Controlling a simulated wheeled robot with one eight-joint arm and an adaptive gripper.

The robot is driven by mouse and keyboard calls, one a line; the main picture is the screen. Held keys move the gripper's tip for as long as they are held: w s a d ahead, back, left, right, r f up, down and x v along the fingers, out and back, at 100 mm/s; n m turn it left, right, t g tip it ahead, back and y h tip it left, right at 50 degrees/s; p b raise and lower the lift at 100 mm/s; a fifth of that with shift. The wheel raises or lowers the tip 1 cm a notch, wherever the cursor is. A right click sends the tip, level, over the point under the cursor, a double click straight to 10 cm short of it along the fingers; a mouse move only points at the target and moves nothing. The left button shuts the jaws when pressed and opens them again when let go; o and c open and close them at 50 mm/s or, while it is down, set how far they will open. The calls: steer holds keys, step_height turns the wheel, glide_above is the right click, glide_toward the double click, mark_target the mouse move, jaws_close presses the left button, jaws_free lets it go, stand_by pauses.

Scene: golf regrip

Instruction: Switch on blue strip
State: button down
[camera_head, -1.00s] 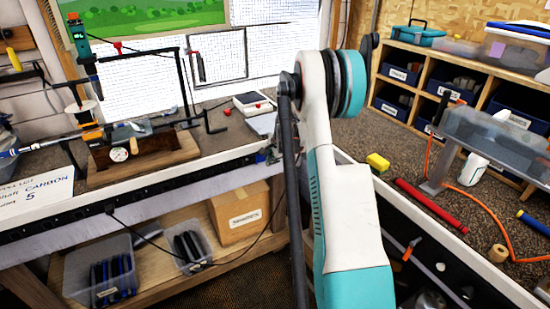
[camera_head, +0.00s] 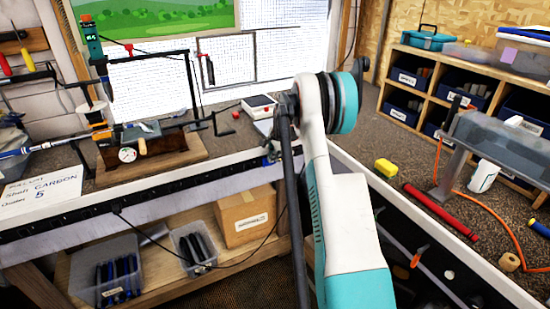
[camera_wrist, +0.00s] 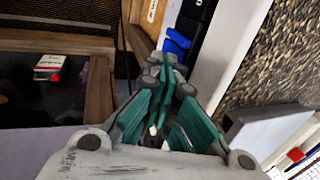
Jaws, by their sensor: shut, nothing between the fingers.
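My gripper (camera_wrist: 165,72) shows in the wrist view, its teal fingers closed together and empty. Just beyond the fingertips is a small bright blue part (camera_wrist: 177,42) beside a black strip (camera_wrist: 192,28) along the pale bench edge. I cannot tell whether the fingertips touch the blue part, or whether it is a switch or a plug. In the head view a long black strip (camera_head: 60,226) runs along the front of the left bench.
The left bench carries a club clamp (camera_head: 150,150) and a white scale-like device (camera_head: 258,105). A cardboard box (camera_head: 245,215) and clear bins (camera_head: 105,275) sit on the shelf below. The right bench holds a yellow block (camera_head: 386,168) and a red grip (camera_head: 440,212).

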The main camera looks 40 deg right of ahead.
steer(key=shift+w+r, duration=0.1)
steer(key=shift+w+r, duration=0.1)
steer(key=shift+r, duration=0.65)
